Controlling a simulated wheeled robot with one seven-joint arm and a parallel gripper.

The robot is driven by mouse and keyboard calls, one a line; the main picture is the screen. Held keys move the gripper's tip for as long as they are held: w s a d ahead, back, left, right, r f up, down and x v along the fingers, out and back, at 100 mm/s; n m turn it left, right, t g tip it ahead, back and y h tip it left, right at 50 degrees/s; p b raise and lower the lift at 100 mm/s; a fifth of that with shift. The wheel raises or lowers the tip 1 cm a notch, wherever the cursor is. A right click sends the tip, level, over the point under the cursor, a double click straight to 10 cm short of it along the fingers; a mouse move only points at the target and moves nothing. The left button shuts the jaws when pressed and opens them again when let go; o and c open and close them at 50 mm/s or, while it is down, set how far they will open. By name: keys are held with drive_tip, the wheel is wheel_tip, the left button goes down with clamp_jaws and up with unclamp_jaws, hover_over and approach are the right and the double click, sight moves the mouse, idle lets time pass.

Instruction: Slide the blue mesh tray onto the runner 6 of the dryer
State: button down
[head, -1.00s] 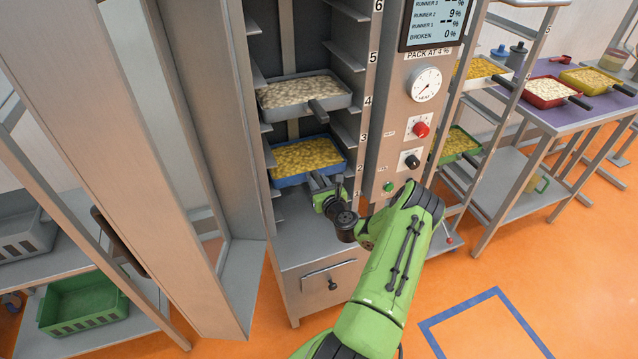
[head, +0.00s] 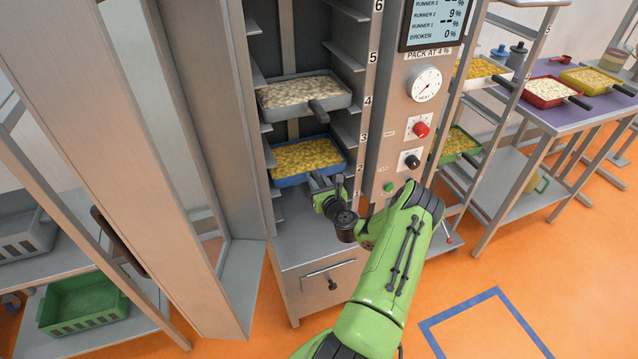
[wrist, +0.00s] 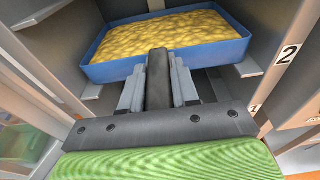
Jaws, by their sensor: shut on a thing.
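The blue mesh tray (head: 308,160) holds yellow pieces and sits level inside the open dryer (head: 300,250), at about runner 2, below a grey tray. My gripper (head: 325,184) is in front of it, shut on the tray's dark handle. In the wrist view the blue tray (wrist: 96,72) shows ahead, with the handle (wrist: 158,80) between the fingers of my gripper (wrist: 158,92). The label 2 (wrist: 289,54) is to its right. Runner 6 is marked by a label (head: 379,5) at the top edge of the head view; its ledge is mostly cut off.
A grey tray (head: 305,108) of pale pieces rests near runner 4, above the blue tray. The open dryer door (head: 170,150) stands to the left. A control panel (head: 415,130) flanks the opening on the right. Side ledges (head: 345,56) line both inner walls.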

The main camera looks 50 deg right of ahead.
drive_tip(key=shift+r+p, duration=0.65)
drive_tip(key=shift+r, duration=0.2)
drive_tip(key=shift+f, duration=0.1)
drive_tip(key=shift+f+b+v, duration=0.2)
drive_tip(key=shift+b+v, duration=0.05)
drive_tip(key=shift+v, duration=1)
drive_tip(key=shift+f+b+v, duration=0.2)
drive_tip(key=shift+v, duration=1)
drive_tip(key=shift+s, duration=0.1)
drive_tip(key=f+b+v, duration=0.1)
drive_tip(key=f+v, duration=0.1)
drive_tip(key=v, duration=1.4)
drive_tip(key=shift+s+a+f, duration=0.2)
drive_tip(key=shift+s+a, duration=0.05)
drive_tip(key=shift+s, duration=0.3)
